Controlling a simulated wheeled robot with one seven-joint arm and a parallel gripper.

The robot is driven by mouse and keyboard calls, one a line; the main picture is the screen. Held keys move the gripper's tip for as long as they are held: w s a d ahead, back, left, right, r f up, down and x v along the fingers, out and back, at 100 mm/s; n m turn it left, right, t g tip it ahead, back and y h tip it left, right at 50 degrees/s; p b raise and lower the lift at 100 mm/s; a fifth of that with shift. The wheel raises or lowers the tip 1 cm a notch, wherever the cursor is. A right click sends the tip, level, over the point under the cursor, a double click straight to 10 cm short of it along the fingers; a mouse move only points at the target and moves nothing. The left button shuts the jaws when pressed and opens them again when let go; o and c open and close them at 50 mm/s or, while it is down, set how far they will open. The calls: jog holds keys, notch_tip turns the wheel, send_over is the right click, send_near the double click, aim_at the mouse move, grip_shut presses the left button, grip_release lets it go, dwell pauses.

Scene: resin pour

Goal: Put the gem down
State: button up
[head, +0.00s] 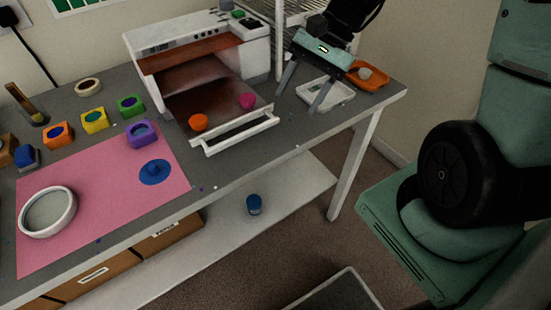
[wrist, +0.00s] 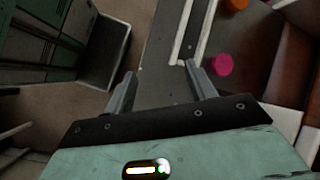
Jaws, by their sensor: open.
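My gripper (head: 297,102) is open over the right end of the workbench, its two fingers spread and pointing down. In the wrist view nothing is held between the fingertips (wrist: 160,70). No object is clearly recognisable as the gem. A pale rounded lump (head: 364,72) lies in an orange tray (head: 372,84) just right of my gripper. A white tray (head: 340,94) lies under and beside the right finger, partly hidden by it. A magenta piece (head: 246,101) and an orange piece (head: 198,122) sit in the open oven; the magenta one also shows in the wrist view (wrist: 222,64).
A pink mat (head: 110,185) holds a round white-rimmed dish (head: 72,215) and a blue patch (head: 155,172). Several coloured blocks stand behind it. A blue jar (head: 254,204) is on the lower shelf.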

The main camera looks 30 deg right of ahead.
jog(key=s+a+r+n+h, duration=0.2)
jog(key=s+a+n+h, duration=0.4)
jog(key=s+a+n, duration=0.8)
jog(key=n, duration=0.4)
jog(key=shift+s+n+t, duration=0.15)
jog(key=shift+n+t, duration=0.15)
jog(key=shift+r, duration=0.1)
